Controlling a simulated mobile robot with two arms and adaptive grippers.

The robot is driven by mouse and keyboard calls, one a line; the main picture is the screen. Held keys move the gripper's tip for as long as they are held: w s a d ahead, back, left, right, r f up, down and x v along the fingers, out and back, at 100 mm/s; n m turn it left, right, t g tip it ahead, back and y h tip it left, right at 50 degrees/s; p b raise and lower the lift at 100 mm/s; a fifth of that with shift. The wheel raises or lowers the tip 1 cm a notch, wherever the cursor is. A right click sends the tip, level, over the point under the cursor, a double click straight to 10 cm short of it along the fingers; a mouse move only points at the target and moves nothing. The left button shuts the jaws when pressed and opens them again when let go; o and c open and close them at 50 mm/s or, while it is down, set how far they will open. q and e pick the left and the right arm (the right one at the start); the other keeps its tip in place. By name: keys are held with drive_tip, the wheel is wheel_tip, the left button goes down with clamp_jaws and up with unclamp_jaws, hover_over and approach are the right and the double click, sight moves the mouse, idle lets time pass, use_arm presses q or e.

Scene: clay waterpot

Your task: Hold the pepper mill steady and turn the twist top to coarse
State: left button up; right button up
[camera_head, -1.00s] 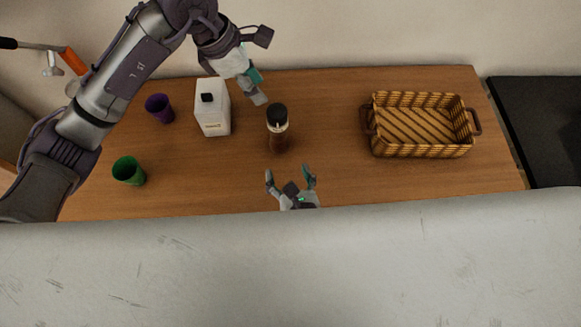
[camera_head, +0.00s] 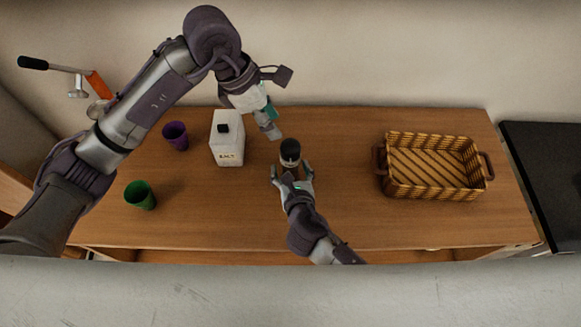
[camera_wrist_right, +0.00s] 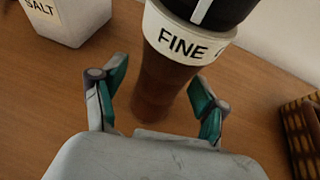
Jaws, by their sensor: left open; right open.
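The pepper mill (camera_head: 290,153) stands upright on the table, with a black top, a white ring and a brown body. In the right wrist view the mill (camera_wrist_right: 165,82) shows "FINE" on its ring, with part of another word cut off at the right. My right gripper (camera_head: 292,174) is at the mill's near side, open, with its fingers (camera_wrist_right: 158,85) on either side of the brown body; contact cannot be told. My left gripper (camera_head: 271,122) is open, just behind and left of the mill's top, apart from it.
A white salt box (camera_head: 228,150) stands left of the mill. A purple cup (camera_head: 176,136) and a green cup (camera_head: 140,196) are farther left. A wicker basket (camera_head: 432,190) sits at the right. The table (camera_head: 340,210) is clear between mill and basket.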

drive_tip(key=shift+w+f, duration=0.15)
drive_tip(key=shift+w, duration=0.05)
